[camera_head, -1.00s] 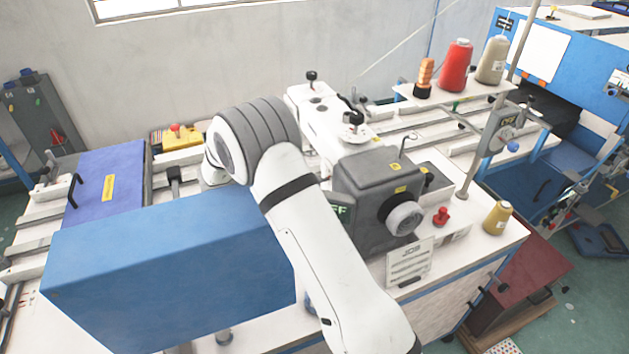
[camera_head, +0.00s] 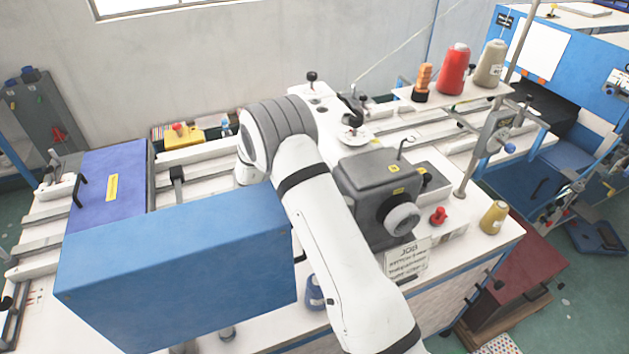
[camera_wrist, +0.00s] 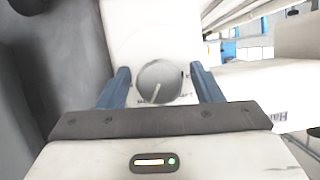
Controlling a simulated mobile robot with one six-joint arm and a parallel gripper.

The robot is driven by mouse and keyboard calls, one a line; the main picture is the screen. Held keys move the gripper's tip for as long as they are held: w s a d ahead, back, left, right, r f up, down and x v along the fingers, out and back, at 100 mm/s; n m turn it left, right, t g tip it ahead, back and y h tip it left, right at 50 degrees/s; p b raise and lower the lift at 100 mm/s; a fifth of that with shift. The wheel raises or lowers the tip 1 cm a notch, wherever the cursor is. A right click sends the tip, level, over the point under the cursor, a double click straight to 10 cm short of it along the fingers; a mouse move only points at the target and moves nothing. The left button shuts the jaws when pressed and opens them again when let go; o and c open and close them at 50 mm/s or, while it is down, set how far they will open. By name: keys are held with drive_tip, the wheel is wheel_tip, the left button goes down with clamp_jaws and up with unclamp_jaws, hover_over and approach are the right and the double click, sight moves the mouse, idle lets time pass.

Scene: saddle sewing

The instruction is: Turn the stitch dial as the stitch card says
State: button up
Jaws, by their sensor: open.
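The stitch dial (camera_wrist: 160,82) is a round grey knob with a pale pointer line on a white face. The line points down and slightly left in the wrist view. Small dark marks around the dial are too blurred to read. My gripper (camera_wrist: 165,85) is open, with one blue finger to the left of the dial and one to the right, and no contact shows. In the head view my arm hides the dial and the gripper. A white card headed JOB (camera_head: 407,260) stands at the machine's front right; its smaller lines are not legible.
The grey sewing head (camera_head: 375,175) with its handwheel (camera_head: 400,218) is right of my arm. A blue box (camera_head: 180,265) is at left. A red button (camera_head: 438,215) and a tan thread cone (camera_head: 494,217) stand at right. Red (camera_head: 453,70) and beige (camera_head: 489,65) cones stand behind.

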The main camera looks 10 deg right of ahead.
drive_tip(key=c, duration=1)
drive_tip(key=shift+f+t+b, duration=0.2)
drive_tip(key=shift+t+b, duration=0.1)
drive_tip(key=shift+b, duration=0.5)
drive_tip(key=shift+r+m+b, duration=0.2)
drive_tip(key=shift+m+b, duration=0.2)
drive_tip(key=shift+m, duration=0.2)
drive_tip(key=o, duration=1)
drive_tip(key=shift+a, duration=0.1)
